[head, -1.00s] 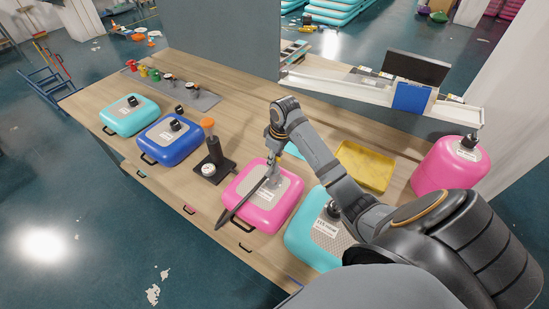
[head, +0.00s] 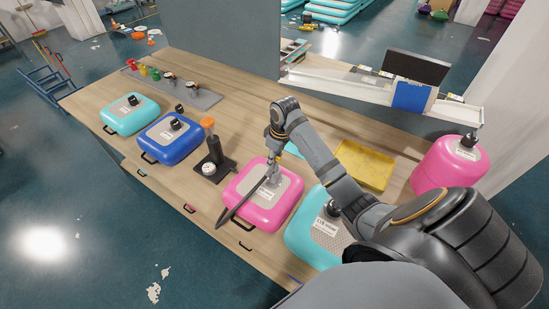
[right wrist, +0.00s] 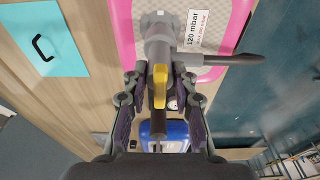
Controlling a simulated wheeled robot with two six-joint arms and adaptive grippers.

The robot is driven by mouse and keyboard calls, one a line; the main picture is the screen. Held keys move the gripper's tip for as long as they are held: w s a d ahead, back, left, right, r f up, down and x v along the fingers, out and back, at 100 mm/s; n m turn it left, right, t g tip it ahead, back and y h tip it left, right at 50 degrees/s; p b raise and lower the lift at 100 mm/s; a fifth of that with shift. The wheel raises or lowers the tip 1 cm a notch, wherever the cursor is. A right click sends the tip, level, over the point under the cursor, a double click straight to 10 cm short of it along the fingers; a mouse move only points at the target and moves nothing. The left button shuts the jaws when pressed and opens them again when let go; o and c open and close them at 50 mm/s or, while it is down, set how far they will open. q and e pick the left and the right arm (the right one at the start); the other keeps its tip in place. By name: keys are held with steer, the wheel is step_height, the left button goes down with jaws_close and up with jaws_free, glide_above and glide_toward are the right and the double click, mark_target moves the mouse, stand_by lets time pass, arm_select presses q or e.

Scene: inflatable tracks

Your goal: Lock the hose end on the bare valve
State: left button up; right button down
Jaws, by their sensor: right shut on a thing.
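The pink inflatable section (head: 262,211) lies on the bench with a grey patch and a label on top. My right gripper (head: 271,177) is over this patch, pointing down. In the right wrist view its fingers (right wrist: 160,88) are shut on the grey hose end (right wrist: 158,50), which has a yellow lever (right wrist: 161,88). The dark hose (right wrist: 235,60) runs off sideways; in the head view the hose (head: 238,203) reaches the bench's front edge. The hose end sits over the patch and hides the valve under it. I cannot tell whether it is seated. My left gripper is out of view.
Teal (head: 131,115) and blue (head: 171,139) sections stand left, each with a black-topped valve. A dark pump-like stand (head: 214,157) with an orange top is just left. A teal section (head: 308,242), yellow tray (head: 365,166) and pink roll (head: 447,170) are right.

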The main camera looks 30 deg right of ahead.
steer(key=shift+f+b, duration=0.55)
steer(key=shift+f, duration=1.4)
steer(key=shift+r+m+p, duration=0.15)
steer(key=shift+m+p, duration=0.35)
steer(key=shift+p, duration=0.2)
steer(key=shift+m, duration=0.7)
steer(key=m+h, duration=0.1)
steer(key=m, duration=0.1)
steer(key=shift+m, duration=0.4)
steer(key=shift+m, duration=1.1)
steer(key=m, duration=0.3)
steer(key=shift+a+h, duration=0.1)
steer(key=shift+h, duration=0.2)
